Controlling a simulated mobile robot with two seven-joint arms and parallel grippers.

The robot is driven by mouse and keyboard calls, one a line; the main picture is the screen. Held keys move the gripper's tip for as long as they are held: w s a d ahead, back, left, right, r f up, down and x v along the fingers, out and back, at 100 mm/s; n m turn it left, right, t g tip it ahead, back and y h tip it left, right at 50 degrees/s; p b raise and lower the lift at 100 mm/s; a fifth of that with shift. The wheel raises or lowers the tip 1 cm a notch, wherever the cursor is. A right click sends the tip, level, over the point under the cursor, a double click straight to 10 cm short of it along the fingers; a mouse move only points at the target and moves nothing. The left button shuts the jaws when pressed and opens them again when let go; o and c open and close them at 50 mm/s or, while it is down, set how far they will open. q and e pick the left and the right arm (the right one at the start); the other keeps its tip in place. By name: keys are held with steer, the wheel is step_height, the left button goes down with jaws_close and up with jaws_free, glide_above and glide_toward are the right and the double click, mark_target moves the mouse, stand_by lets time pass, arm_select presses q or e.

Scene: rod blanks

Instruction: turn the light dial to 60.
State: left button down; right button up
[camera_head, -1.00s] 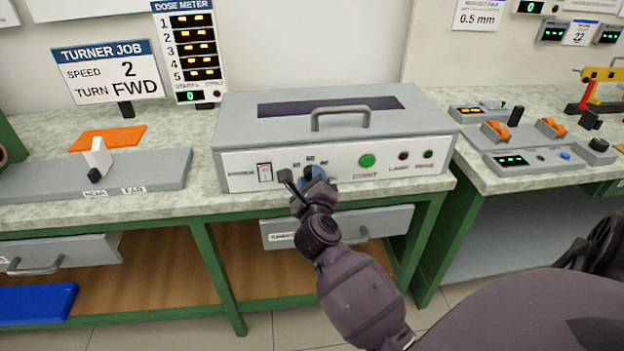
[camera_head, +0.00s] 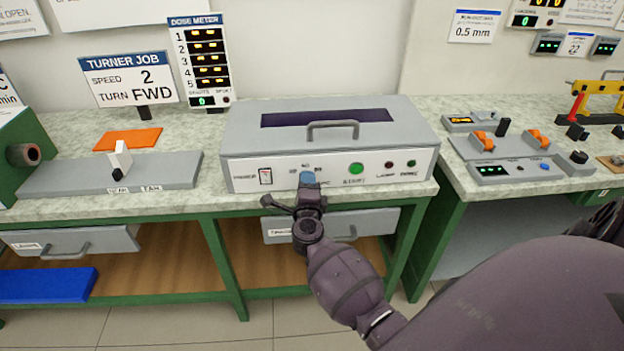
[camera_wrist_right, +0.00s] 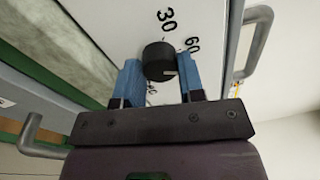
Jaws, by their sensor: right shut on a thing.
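The light dial is a round black knob (camera_wrist_right: 159,62) on the white front of a grey box (camera_head: 400,160). In the wrist view, a pale mark sits on the knob's right side, below the printed 60 and beside the right finger; 30 is printed above the knob. Another number below is partly hidden. My right gripper (camera_wrist_right: 160,68) is shut on the knob, with a blue finger on each side. In the head view, my right gripper (camera_head: 308,180) covers the dial. My left gripper is not in view.
A green START button (camera_head: 356,168) and two small lamps are right of the dial. A power switch (camera_head: 265,177) is to its left. A handle (camera_head: 333,128) stands on the box's lid. A drawer (camera_head: 345,225) is under the bench below my gripper.

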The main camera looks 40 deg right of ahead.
steer(key=n+p, duration=0.3)
steer(key=n, duration=0.2)
stand_by(0.5)
steer(key=o, duration=0.9)
steer(key=shift+o, duration=0.2)
steer(key=v, duration=1)
steer(key=shift+s+p, duration=0.4)
steer(key=shift+p, duration=0.05)
